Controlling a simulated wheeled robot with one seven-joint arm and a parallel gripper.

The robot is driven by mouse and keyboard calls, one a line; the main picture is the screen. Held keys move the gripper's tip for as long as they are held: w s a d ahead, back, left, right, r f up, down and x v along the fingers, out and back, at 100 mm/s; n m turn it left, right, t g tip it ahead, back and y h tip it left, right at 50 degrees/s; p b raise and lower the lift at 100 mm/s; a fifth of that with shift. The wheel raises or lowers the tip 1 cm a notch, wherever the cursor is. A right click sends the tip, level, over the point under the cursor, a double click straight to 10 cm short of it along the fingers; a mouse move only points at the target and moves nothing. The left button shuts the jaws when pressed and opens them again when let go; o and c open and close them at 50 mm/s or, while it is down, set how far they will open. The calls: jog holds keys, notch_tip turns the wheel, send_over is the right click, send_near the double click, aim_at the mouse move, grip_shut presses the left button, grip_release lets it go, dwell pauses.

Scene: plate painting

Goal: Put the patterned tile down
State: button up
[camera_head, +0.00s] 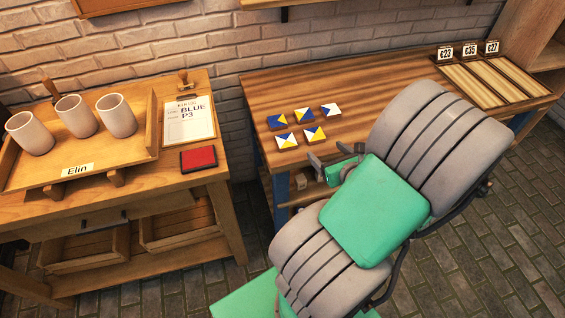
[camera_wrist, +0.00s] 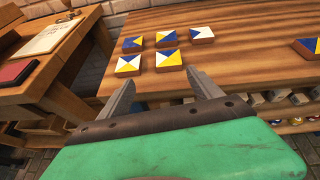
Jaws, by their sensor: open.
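Several square patterned tiles in blue, white and yellow lie in two rows on the right-hand table. A front-row tile (camera_head: 315,134) shows there, and the same group shows in the wrist view, with a front tile (camera_wrist: 168,61). Another blue and yellow tile (camera_wrist: 309,46) lies apart at the right edge of the wrist view; my arm seems to hide it in the head view. My gripper (camera_wrist: 160,86) is open with nothing seen between its fingers. It is in front of the tile group, near the table's front edge (camera_head: 331,190). I cannot tell which tile the task means.
The left table holds a tray with white cups (camera_head: 117,116), a name card "Elin" (camera_head: 77,170), a paper sheet (camera_head: 188,120) and a red pad (camera_head: 198,158). Slatted boards (camera_head: 484,82) with number cards stand at the far right. Bare tabletop lies right of the tile group.

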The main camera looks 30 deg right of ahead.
jog(key=w+a+f+n+g+y, duration=0.1)
jog(key=w+a+n+g+y, duration=0.15)
jog(key=a+n, duration=0.65)
jog(key=w+a+n+g+y, duration=0.2)
jog(key=a+n+g+y, duration=0.15)
jog(key=a+n, duration=0.6)
jog(key=s+a+r+n+g+h, duration=0.3)
jog(key=s+a+r+n, duration=0.2)
jog(key=n, duration=1.4)
jog(key=a+r, duration=0.3)
jog(key=shift+s+a+r+g, duration=0.2)
jog(key=shift+a+r+g, duration=0.1)
jog(key=shift+g, duration=0.1)
jog(key=shift+d, duration=0.15)
